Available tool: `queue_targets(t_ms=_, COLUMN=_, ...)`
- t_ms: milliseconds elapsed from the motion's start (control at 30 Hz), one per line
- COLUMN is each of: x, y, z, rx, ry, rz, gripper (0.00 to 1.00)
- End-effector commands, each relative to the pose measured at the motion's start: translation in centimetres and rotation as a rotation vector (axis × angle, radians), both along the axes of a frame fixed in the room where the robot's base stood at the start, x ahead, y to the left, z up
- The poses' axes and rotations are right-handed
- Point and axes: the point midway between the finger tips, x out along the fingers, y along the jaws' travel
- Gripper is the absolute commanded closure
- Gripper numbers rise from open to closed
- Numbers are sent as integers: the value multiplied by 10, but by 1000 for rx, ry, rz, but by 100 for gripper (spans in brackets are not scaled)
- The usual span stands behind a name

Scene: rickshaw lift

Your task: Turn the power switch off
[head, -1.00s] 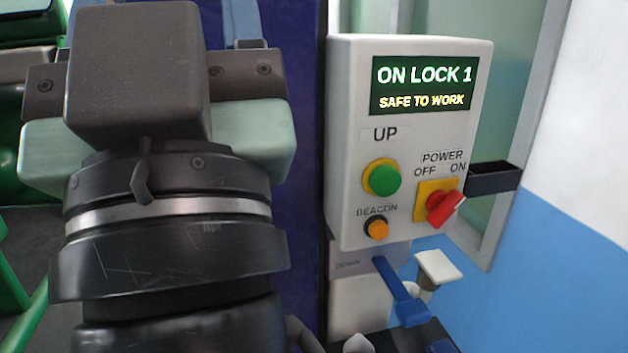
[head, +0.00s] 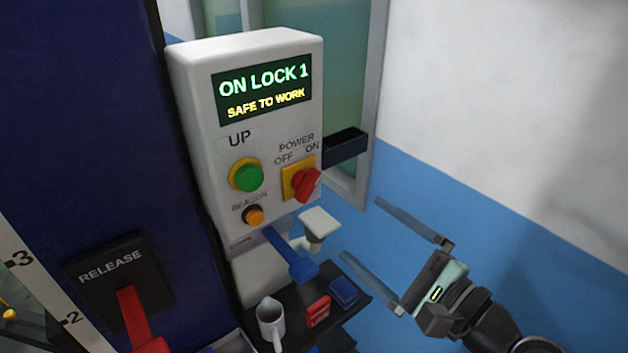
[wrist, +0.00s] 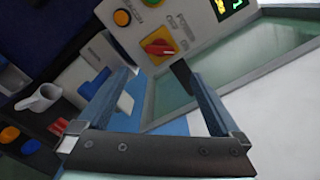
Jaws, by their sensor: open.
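The power switch (head: 306,183) is a red rotary knob on a yellow plate on the white control box (head: 190,110). Its pointer end leans up and right, towards the ON label. The display (head: 262,92) reads "ON LOCK 1" and "SAFE TO WORK". My gripper (head: 390,227) is open and empty, to the right of and below the switch, with clear space between them. In the wrist view the red knob (wrist: 158,47) shows ahead, beyond and between the two open fingers (wrist: 150,82).
A green UP button (head: 248,176) and an orange beacon button (head: 254,216) sit left of the switch. A blue lever (head: 290,256) sticks out below the box. A dark shelf holds a white mug (head: 271,320). A black bracket (head: 345,147) juts out right of the switch.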

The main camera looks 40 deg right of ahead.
Motion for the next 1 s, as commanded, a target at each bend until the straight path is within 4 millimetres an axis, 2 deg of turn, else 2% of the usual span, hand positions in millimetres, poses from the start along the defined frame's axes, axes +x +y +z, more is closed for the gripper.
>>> queue_targets(t_ms=167, x=19, y=1, z=2, rx=10, ry=-2, rz=6, gripper=0)
queue_targets(t_ms=600, x=106, y=1, z=3, rx=6, ry=0, rz=4, gripper=0)
queue_targets(t_ms=800, x=125, y=0, z=1, rx=4, ry=-2, rz=1, gripper=0)
queue_targets(t_ms=1000, x=128, y=0, z=0, rx=3, ry=-1, rz=2, gripper=0)
